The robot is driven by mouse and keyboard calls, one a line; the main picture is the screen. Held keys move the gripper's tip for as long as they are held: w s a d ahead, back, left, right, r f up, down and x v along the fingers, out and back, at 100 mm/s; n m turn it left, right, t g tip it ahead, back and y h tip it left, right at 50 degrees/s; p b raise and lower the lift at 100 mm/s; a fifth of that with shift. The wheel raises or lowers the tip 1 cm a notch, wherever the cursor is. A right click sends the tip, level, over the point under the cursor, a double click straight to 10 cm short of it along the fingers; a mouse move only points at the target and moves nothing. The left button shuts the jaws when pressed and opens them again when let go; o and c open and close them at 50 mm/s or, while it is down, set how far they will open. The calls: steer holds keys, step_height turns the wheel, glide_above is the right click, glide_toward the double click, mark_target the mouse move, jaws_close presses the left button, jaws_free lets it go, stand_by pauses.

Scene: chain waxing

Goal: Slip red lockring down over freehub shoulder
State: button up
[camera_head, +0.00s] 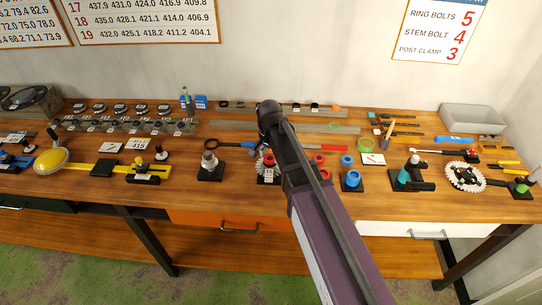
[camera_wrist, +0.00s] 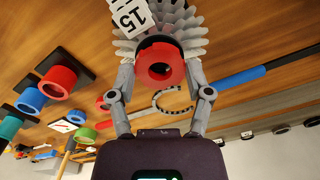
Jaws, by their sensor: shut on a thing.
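The red lockring (camera_wrist: 148,58) is between the two fingers of my gripper (camera_wrist: 161,72), which is shut on it in the wrist view. Just beyond the ring is the freehub with its fanned grey sprockets (camera_wrist: 190,35) and a white "15" tag (camera_wrist: 130,18). The ring overlaps the freehub's end in this view; I cannot tell whether it touches or surrounds the shoulder. In the head view my arm hides most of the gripper and ring; the sprocketed freehub (camera_head: 261,164) on its black stand shows partly beside it.
Red and blue rings stand on black blocks to the right, including a blue ring (camera_head: 352,179). A blue-handled tool (camera_wrist: 240,78) lies behind the freehub. A grey conical part (camera_head: 209,160) on a black base stands to the left. Bare wood shows along the bench front.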

steer(key=o, duration=0.8)
steer(key=shift+c, duration=0.2)
stand_by(0.4)
steer(key=shift+d, duration=0.1)
steer(key=s+d+n, duration=0.3)
steer(key=s+d, duration=0.3)
steer(key=d, duration=0.3)
steer(key=s+d+n, duration=0.2)
steer(key=s+d, duration=0.5)
steer(key=d, duration=0.3)
steer(key=shift+d+n, duration=0.3)
steer(key=shift+n, duration=0.1)
steer(key=shift+s, duration=0.1)
